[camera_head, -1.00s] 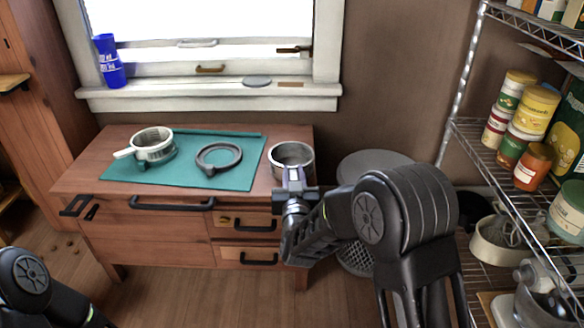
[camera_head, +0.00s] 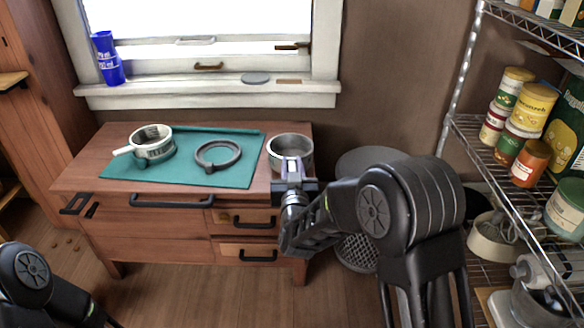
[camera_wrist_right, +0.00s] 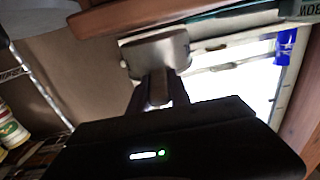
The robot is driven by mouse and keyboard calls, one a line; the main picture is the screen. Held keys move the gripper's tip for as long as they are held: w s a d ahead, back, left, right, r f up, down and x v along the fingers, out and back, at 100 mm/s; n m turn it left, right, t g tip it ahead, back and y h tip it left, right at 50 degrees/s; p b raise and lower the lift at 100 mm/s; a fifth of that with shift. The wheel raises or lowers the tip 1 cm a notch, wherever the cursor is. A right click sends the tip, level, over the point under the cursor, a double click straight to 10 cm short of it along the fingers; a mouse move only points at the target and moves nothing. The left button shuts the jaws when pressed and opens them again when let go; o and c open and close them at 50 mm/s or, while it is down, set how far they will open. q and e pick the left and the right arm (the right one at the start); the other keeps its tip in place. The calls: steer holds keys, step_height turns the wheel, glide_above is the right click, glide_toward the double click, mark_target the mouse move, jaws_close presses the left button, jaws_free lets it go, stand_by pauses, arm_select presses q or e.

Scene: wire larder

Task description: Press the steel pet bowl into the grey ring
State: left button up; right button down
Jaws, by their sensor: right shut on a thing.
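The steel pet bowl (camera_head: 290,154) is upright at the right end of the wooden cabinet top, beside the teal mat. My right gripper (camera_head: 293,172) is shut on its near wall. In the right wrist view, the bowl (camera_wrist_right: 157,54) sits between the fingertips of my right gripper (camera_wrist_right: 156,78), apparently raised above the cabinet top. The grey ring (camera_head: 218,155) lies flat on the teal mat, left of the bowl and apart from it. Its opening is empty. Of my left arm only a dark part shows at the lower left; its gripper is out of view.
A pale round container with a handle (camera_head: 152,144) stands on the teal mat (camera_head: 190,178), left of the ring. Blue cups (camera_head: 108,60) stand on the windowsill (camera_head: 200,93). A wire shelf (camera_head: 480,140) with cans is at the right. A mesh bin (camera_head: 357,252) stands beside the cabinet.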

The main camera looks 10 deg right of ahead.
step_height(320, 180, up, 8)
steer(key=p, duration=0.3)
stand_by(0.5)
